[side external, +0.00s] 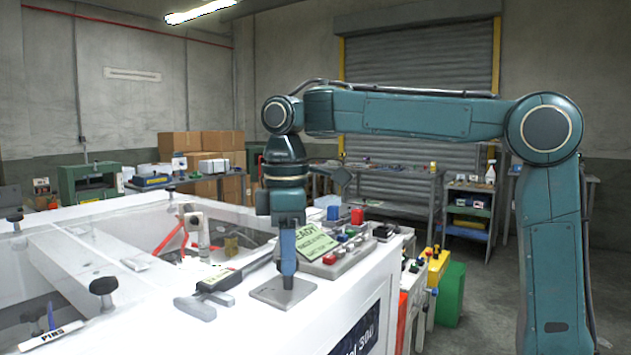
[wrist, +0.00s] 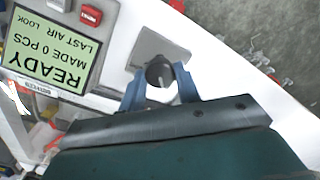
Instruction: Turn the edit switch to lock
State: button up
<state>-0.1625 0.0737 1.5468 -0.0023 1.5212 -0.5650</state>
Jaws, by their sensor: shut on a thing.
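The edit switch is a dark round knob (wrist: 158,71) on a square grey plate (side external: 267,292), near the front edge of the white machine top. The plate also shows in the wrist view (wrist: 150,44). My gripper (side external: 287,282) points straight down over the plate. In the wrist view its two blue fingers (wrist: 160,84) are shut on the knob, one on each side. I see no readable lock mark, and I cannot tell which way the knob is turned.
A control panel with a green display reading READY (side external: 314,241) and coloured buttons stands close behind my gripper. A grey hand tool (side external: 207,300) lies to the left. A black knob (side external: 104,286) and the machine's open well lie further left.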

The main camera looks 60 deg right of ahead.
jog(key=shift+n, duration=0.4)
jog(key=o, duration=1)
jog(key=shift+r, duration=6.85)
